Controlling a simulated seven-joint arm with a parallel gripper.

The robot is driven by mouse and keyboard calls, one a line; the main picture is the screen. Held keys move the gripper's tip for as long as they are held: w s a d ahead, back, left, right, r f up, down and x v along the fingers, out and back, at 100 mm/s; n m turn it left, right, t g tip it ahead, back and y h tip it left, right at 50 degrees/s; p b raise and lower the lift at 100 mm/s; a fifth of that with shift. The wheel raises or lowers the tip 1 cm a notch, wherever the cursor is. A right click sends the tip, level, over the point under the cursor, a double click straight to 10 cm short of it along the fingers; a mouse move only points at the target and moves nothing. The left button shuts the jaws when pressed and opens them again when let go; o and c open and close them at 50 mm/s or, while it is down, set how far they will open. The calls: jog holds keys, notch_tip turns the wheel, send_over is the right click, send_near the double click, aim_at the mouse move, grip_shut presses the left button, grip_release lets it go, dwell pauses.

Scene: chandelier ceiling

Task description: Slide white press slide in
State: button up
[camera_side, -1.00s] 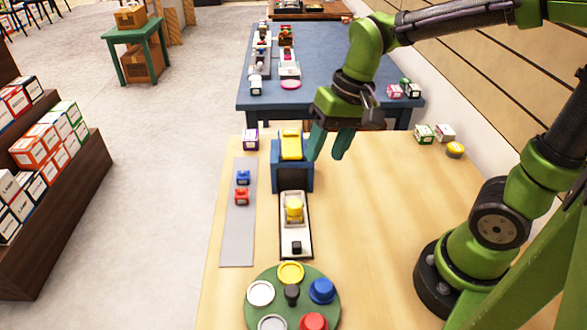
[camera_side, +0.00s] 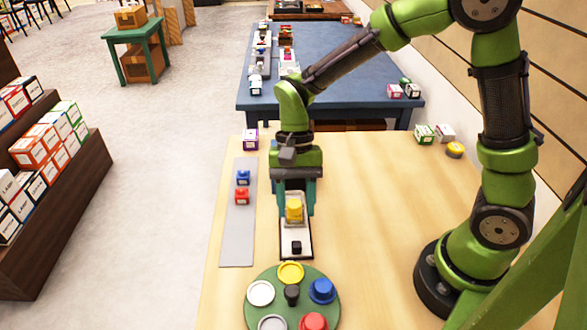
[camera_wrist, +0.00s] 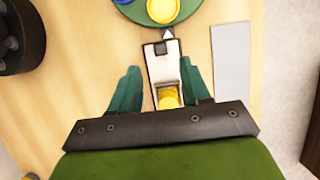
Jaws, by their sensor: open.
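The white press slide (camera_side: 296,229) lies out on the table, with a black knob (camera_side: 297,247) at its near end and a yellow piece (camera_side: 294,211) on it. The slide also shows in the wrist view (camera_wrist: 153,76), with the yellow piece (camera_wrist: 168,100) partly hidden by my gripper's body. My gripper (camera_side: 296,205) is open above the slide's far part, where the blue press is hidden behind it. In the wrist view my gripper's fingers (camera_wrist: 160,72) stand apart on both sides of the slide, with a gap on each side; contact cannot be seen.
A green round turntable (camera_side: 292,310) with coloured lids stands in front of the slide. A grey strip (camera_side: 238,225) on the left carries a blue piece (camera_side: 243,177) and a red piece (camera_side: 242,196). Small boxes stand at the back. The table to the right is clear.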

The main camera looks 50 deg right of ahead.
aim_at(297, 245)
jog(key=x, duration=0.8)
jog(key=shift+f, duration=0.15)
grip_shut()
